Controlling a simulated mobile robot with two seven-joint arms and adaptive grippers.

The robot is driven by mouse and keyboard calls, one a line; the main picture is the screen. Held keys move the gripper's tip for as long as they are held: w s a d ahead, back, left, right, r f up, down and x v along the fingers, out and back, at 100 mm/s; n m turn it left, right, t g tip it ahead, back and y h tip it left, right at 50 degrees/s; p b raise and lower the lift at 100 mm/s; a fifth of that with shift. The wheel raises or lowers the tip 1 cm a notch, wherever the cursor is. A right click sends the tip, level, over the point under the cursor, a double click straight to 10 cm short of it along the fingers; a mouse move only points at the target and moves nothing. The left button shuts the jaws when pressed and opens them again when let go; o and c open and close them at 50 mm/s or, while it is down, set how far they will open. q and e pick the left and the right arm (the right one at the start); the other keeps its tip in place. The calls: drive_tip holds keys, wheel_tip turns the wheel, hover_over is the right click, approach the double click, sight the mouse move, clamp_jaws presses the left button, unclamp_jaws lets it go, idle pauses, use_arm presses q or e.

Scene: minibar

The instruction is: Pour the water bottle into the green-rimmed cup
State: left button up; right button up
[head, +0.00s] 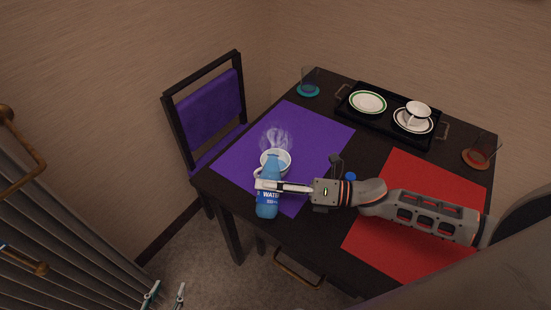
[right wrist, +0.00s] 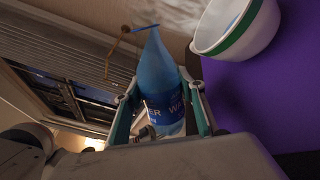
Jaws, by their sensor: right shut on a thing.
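In the right wrist view, the bottle (right wrist: 165,95) stands between the two fingers of the right gripper (right wrist: 160,108). The white cup with a green rim (head: 276,156) is just behind the bottle on the mat; white wisps rise above it. The cup also shows at the upper right of the right wrist view (right wrist: 235,30). The bottle partly hides the cup. My left gripper (head: 165,294) is low in the head view, fingers apart, empty.
The dark table carries a purple mat (head: 318,130), a red mat (head: 425,180) and a black tray (head: 388,122) with a plate, cup and saucer. Two glasses on coasters (head: 308,82) (head: 482,150) stand near the edges. A purple chair (head: 211,108) is at the left.

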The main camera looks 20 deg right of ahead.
drive_tip(key=shift+s+a+f+m+p, duration=0.2)
drive_tip(key=shift+f+m+p, duration=0.2)
drive_tip(key=shift+m, duration=0.4)
idle(1.4)
drive_tip(key=shift+s+f+m+p, duration=0.2)
drive_tip(key=shift+m+p, duration=0.25)
drive_tip(key=shift+m, duration=0.35)
idle(1.2)
drive_tip(key=shift+w+d+r+m+g+p, duration=0.15)
drive_tip(key=shift+w+r+m+g+p, duration=0.2)
drive_tip(key=shift+r+m+p, duration=0.25)
idle(1.6)
drive_tip(key=shift+f, duration=0.1)
